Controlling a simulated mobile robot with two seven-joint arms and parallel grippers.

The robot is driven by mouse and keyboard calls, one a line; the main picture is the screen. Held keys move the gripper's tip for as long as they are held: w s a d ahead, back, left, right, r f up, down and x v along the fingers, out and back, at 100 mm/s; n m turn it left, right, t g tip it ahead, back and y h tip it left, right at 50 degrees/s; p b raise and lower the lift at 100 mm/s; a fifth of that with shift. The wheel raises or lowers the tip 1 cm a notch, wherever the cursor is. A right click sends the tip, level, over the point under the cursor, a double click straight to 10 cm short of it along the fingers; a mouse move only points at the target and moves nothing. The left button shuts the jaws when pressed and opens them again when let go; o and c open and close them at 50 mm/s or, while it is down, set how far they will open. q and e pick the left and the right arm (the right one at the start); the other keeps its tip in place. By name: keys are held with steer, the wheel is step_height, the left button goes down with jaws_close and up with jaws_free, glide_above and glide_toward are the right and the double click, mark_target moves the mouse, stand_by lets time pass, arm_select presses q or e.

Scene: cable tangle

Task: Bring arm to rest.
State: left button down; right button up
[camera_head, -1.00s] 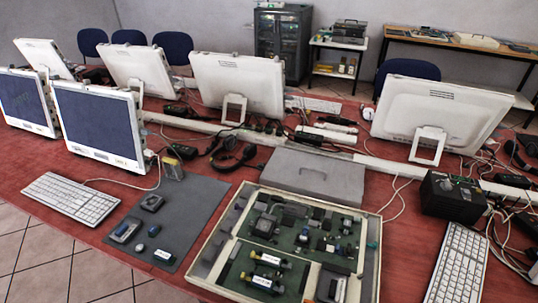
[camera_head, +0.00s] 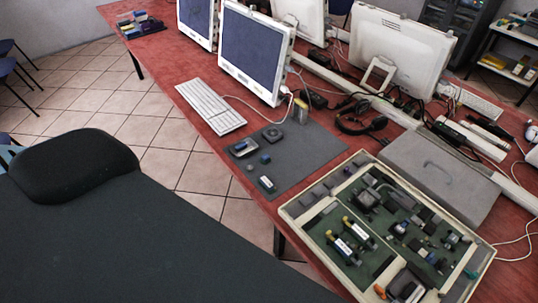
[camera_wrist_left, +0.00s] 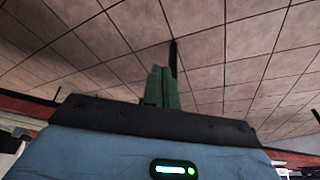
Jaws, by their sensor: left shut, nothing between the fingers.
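My left gripper (camera_wrist_left: 160,70) shows in the left wrist view as two green fingers pressed together, with nothing held between them. It points out over the tiled floor, apart from any object. The head view does not show the fingers of either gripper.
In the head view, the red table (camera_head: 165,52) carries a component tray (camera_head: 292,210), a grey mat (camera_head: 308,160) with small parts, a grey case (camera_head: 440,175), a keyboard (camera_head: 210,106) and monitors (camera_head: 250,52). Cables and a headset (camera_head: 360,118) lie behind. Tiled floor (camera_head: 178,135) lies open left of the table.

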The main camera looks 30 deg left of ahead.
arm_select(q)
steer(key=shift+w+d+f+t+h+p, duration=0.1)
steer(key=shift+w+d+f+t+h, duration=0.15)
steer(key=shift+w+f+t, duration=0.55)
steer(key=shift+w+d+f+t+h+p, duration=0.15)
steer(key=shift+w+d+f+t, duration=0.35)
steer(key=shift+t, duration=0.5)
steer(key=shift+w+d+f+t+h+p, duration=0.15)
steer(key=shift+w+f+t, duration=0.25)
steer(key=shift+f+t, duration=0.45)
